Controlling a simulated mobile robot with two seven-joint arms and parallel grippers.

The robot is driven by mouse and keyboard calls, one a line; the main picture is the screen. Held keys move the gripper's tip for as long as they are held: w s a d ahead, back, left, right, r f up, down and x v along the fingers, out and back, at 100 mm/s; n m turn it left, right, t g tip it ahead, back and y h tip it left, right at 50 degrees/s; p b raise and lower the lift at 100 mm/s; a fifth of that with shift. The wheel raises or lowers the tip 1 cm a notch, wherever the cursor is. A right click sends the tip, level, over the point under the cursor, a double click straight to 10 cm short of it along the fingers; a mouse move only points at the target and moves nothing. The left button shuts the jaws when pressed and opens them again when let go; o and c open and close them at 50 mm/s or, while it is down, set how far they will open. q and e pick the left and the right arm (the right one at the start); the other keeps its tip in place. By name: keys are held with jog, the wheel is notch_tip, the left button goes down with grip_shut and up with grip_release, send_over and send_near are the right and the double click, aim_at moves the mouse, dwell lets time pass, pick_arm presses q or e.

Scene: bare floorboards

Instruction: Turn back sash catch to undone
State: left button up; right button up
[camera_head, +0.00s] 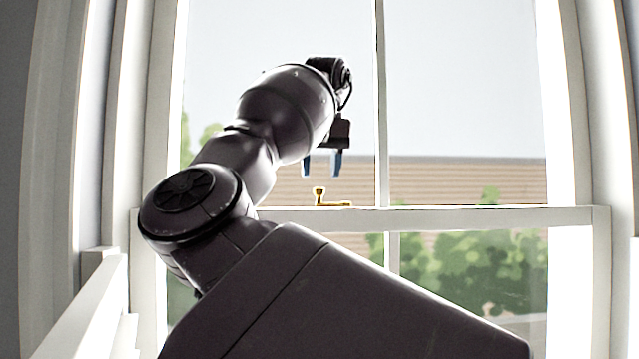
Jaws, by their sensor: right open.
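The brass sash catch (321,196) sits on top of the white meeting rail (470,217) of the window, left of the upright glazing bar. Its small knob stands up at the left and its flat part runs to the right along the rail. My right gripper (321,172) is open, its two blue fingertips pointing down just above the catch, apart from it. I see nothing between the fingers. My right arm crosses the lower and left part of the view and hides part of the rail. My left gripper is not in view.
The upright glazing bar (382,110) stands a little right of the gripper. White window frame sides (575,120) rise at left and right. Through the glass show a slatted wall and green bushes. The space in front of the right-hand panes is free.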

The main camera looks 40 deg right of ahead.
aim_at(319, 182)
jog(key=shift+x, duration=1.75)
grip_shut()
jog(key=shift+w+d+m, duration=0.15)
jog(key=shift+w+m, duration=0.05)
jog(key=shift+m, duration=0.4)
grip_release()
jog(key=v, duration=1.1)
